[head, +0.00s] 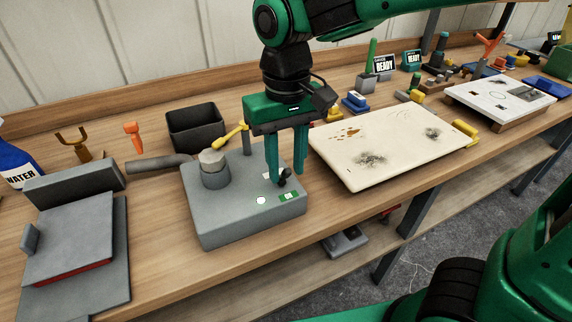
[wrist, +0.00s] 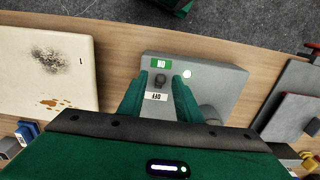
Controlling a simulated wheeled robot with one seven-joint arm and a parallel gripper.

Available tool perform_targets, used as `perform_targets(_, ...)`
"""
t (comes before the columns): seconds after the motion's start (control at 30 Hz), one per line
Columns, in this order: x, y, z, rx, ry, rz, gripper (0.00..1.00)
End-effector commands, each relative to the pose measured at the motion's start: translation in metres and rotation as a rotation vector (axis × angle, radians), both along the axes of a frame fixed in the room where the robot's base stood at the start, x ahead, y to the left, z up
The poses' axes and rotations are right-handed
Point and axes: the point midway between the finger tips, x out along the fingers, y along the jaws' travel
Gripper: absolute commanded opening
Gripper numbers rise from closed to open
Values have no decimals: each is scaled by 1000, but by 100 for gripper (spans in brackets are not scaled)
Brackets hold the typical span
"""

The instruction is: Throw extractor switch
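The extractor unit is a grey box (head: 225,215) on the bench, with a hose stub on its top. A small dark toggle switch (head: 284,174) stands on its top; it also shows in the wrist view (wrist: 160,79). A green label (wrist: 161,63) lies on one side of the switch and a white label (wrist: 156,96) on the other. A round pale lamp (wrist: 186,74) sits beside the green label. My gripper (head: 287,177) points down with its fingers apart, one on each side of the switch, holding nothing. I cannot tell the switch's tilt or any finger contact.
A stained cream board (head: 390,145) lies right of the box. A black bin (head: 195,127) and a yellow-handled tool (head: 231,136) stand behind it. A grey hose (head: 158,163) and a grey hinged block (head: 70,240) are to the left. The bench's front edge is close.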

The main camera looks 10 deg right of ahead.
Motion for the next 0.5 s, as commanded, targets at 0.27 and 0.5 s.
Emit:
perform_targets(0.27,0,0,-11,0,0,-1,31)
perform_targets(0.5,0,0,-11,0,-1,-1,17)
